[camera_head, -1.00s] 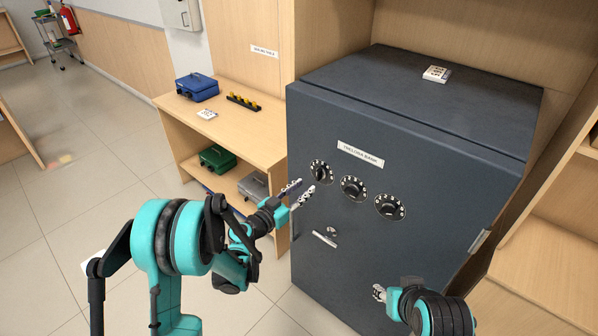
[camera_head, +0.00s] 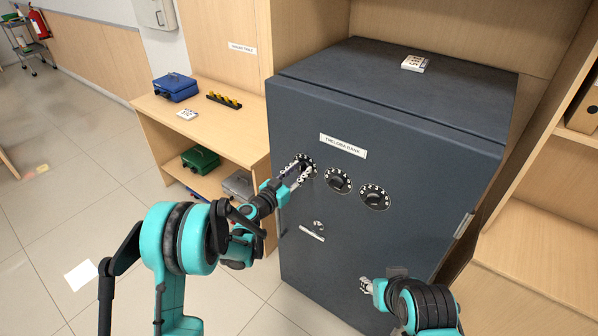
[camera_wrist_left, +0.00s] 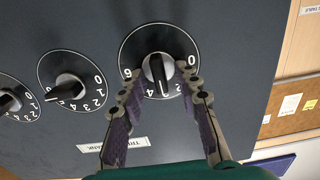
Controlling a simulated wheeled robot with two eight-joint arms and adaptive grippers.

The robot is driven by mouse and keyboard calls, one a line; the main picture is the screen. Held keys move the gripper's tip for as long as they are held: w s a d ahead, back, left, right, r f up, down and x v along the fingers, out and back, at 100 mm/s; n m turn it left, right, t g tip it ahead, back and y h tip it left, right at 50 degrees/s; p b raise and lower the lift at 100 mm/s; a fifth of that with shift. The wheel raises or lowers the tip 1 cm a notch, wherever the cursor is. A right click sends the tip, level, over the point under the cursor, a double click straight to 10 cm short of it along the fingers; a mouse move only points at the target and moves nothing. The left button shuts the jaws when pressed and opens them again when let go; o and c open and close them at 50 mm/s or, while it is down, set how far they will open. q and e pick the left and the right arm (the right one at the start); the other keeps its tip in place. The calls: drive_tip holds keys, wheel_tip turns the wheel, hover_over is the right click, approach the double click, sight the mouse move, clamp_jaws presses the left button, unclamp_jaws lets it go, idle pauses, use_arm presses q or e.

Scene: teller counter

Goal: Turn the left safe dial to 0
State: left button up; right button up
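The left safe dial (camera_head: 298,160) is the leftmost of three black dials on the dark safe's (camera_head: 400,200) front. In the left wrist view the left dial (camera_wrist_left: 158,50) shows a black knob with a white pointer line, directed toward the fingers near the 4; its exact reading is unclear. My left gripper (camera_head: 301,176) is at this dial and hides part of it. In the left wrist view my left gripper (camera_wrist_left: 163,90) is open, one finger on each side of the knob's pointer end; contact is unclear. My right gripper (camera_head: 367,286) is low before the safe, its fingers too small to read.
The middle dial (camera_head: 338,180) and right dial (camera_head: 375,196) sit close beside the left one. A wooden shelf table (camera_head: 205,130) with a blue box (camera_head: 175,87) stands left of the safe.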

use_arm(q)
clamp_jaws()
drive_tip(key=shift+n, duration=0.3)
drive_tip(key=n+b, duration=0.1)
drive_tip(key=n, duration=0.1)
drive_tip(key=shift+a+f+n, duration=0.1)
drive_tip(key=shift+n, duration=0.2)
drive_tip(key=n+b, duration=0.1)
drive_tip(key=n, duration=0.4)
drive_tip(key=n+b, duration=0.1)
drive_tip(key=n, duration=0.4)
drive_tip(key=n+b, duration=0.1)
drive_tip(key=n, duration=0.3)
drive_tip(key=shift+w+a+f+n+b, duration=0.15)
drive_tip(key=shift+a+f+n+b, duration=0.1)
drive_tip(key=shift+n+b, duration=0.15)
